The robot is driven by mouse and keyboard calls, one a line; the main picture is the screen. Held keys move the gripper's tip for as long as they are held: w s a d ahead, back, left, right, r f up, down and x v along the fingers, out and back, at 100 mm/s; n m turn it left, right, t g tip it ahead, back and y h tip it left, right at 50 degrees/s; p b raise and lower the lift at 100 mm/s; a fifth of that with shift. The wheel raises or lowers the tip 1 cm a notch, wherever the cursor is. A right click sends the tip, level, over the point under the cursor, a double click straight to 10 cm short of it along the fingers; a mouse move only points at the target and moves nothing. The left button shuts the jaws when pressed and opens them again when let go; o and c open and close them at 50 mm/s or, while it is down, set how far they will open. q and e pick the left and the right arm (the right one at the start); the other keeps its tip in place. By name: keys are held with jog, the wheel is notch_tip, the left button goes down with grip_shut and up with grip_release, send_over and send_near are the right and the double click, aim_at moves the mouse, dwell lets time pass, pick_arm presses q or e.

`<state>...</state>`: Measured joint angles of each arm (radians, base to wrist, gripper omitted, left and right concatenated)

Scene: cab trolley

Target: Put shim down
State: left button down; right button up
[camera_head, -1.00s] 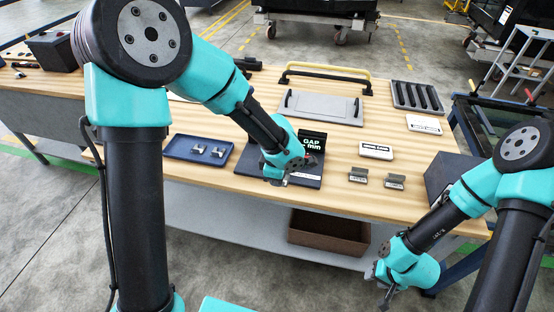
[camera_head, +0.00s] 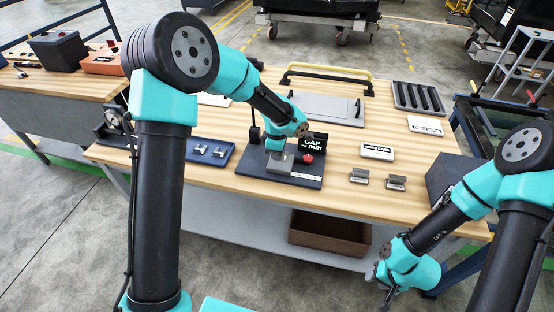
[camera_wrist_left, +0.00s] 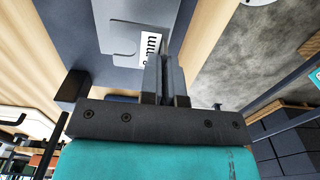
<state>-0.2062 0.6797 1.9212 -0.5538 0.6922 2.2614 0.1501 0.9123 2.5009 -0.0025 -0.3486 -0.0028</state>
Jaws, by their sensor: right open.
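My left gripper (camera_head: 278,152) is over the dark gauge base (camera_head: 252,178), beside the black sign reading "GAP mm" (camera_head: 312,143). In the left wrist view its two fingers (camera_wrist_left: 166,85) stand close together, with a thin grey piece between them that looks like the shim (camera_wrist_left: 165,60); its lower end is hard to make out. A grey block (camera_head: 284,164) lies on the base below the gripper. Two grey labelled pieces stand on the table to the right, one (camera_head: 359,176) left of the other (camera_head: 396,182). My right gripper (camera_head: 384,280) is open and empty, off the table's front edge.
A blue tray (camera_head: 228,159) with two small metal pieces lies left of the base. A red knob (camera_head: 307,159) sits by the sign. A white label card (camera_head: 377,151), grey plate (camera_head: 320,107) and slotted black rack (camera_head: 418,97) lie further back and right. A dark box stands at the right edge.

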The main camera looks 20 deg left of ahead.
pick_arm(q)
jog(key=shift+w+a+f, duration=0.1)
jog(key=shift+w+a, duration=0.05)
jog(key=shift+w, duration=0.2)
jog(key=shift+f, duration=1.75)
jog(key=shift+f, duration=0.1)
jog(key=c, duration=1.3)
grip_release()
jog(key=shift+c, duration=0.2)
notch_tip(320, 180, up, 12)
